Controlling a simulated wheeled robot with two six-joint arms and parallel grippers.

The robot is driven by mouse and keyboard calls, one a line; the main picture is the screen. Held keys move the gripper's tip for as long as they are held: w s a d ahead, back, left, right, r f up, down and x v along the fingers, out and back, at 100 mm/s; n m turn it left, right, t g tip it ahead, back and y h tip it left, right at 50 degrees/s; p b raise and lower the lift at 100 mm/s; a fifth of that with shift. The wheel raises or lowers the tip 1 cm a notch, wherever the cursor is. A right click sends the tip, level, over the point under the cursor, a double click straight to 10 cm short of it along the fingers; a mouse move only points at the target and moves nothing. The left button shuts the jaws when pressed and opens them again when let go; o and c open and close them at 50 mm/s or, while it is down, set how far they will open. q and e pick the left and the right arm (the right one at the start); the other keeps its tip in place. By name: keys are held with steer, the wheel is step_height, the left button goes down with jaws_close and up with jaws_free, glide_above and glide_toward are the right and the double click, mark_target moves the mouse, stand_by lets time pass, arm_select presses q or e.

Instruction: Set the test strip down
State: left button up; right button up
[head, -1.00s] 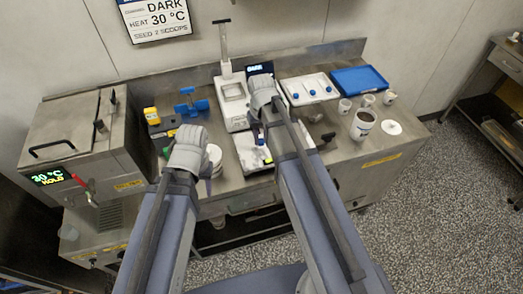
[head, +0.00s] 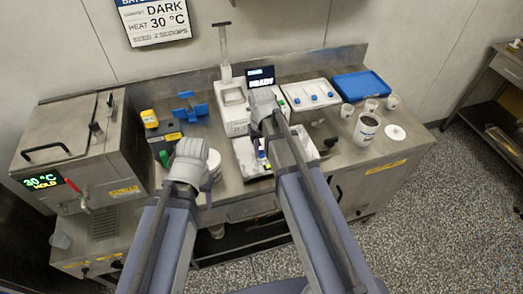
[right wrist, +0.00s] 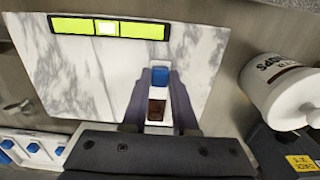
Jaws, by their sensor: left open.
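The test strip, with a blue end (right wrist: 160,75) and a brown patch (right wrist: 156,109), lies between the two fingers of my right gripper (right wrist: 160,84) in the right wrist view. The fingers look closed on its sides. It is over the white marble slab (right wrist: 90,75); I cannot tell whether it touches the slab. In the head view my right arm hides most of this gripper, above the slab (head: 243,150). My left gripper (head: 207,192) is open, near the counter's front edge, partly hidden by its own wrist.
A yellow-green level (right wrist: 110,27) lies along one slab edge. A white labelled tub (right wrist: 285,92) stands beside the slab. A scale (head: 233,118), a lit display (head: 261,76), a tray with blue knobs (head: 312,95) and a blue tray (head: 361,86) are behind. Cups (head: 366,130) stand at right.

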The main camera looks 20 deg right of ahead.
steer(key=o, duration=0.4)
steer(key=shift+o, duration=0.2)
steer(key=shift+r, duration=0.1)
step_height(320, 180, up, 12)
steer(key=p, duration=1.2)
steer(key=s+a+n+h, duration=0.1)
steer(key=s+a+n, duration=0.2)
steer(key=s+a, duration=0.7)
steer(key=s, duration=0.4)
steer(key=shift+s+a, duration=0.15)
steer(key=shift+a, duration=0.1)
